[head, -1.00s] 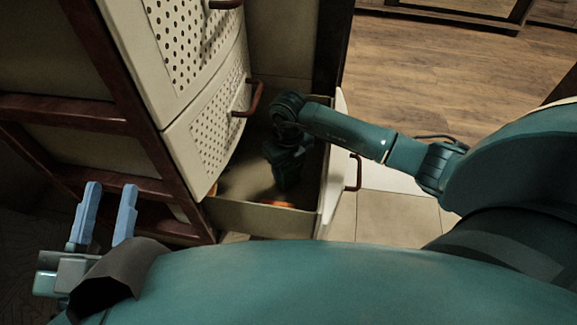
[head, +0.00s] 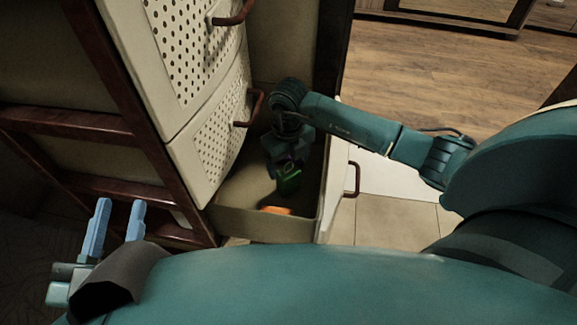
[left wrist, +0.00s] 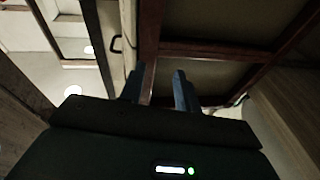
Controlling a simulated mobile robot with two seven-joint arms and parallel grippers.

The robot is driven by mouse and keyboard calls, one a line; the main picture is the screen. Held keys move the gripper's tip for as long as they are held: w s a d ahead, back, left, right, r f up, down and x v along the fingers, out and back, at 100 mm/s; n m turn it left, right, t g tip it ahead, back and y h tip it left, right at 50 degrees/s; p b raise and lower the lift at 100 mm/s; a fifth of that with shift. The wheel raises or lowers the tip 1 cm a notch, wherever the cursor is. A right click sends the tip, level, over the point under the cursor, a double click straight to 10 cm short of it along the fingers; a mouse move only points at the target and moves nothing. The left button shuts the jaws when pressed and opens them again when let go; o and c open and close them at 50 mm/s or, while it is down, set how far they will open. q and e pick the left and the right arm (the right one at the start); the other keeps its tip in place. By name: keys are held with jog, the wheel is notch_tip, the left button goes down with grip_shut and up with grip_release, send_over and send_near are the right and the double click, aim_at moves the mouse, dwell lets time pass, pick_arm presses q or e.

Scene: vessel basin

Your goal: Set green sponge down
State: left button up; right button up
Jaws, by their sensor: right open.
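The green sponge (head: 289,181) is inside the open lower drawer (head: 265,226), just under my right gripper (head: 284,168). My right gripper is open and reaches down into the drawer. Its fingertips are dark and partly hidden, so I cannot tell whether they touch the sponge. My left gripper (head: 118,222) is open and empty at the lower left, with its two blue fingers apart. It also shows open in the left wrist view (left wrist: 158,82), facing the dark red cabinet frame.
An orange object (head: 276,210) lies in the drawer near its front wall. Perforated white cabinet fronts (head: 212,125) with dark handles stand left of the drawer. Open wooden floor (head: 450,75) lies at the upper right.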

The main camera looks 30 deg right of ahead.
notch_tip(320, 180, up, 7)
jog(key=shift+p, duration=0.9)
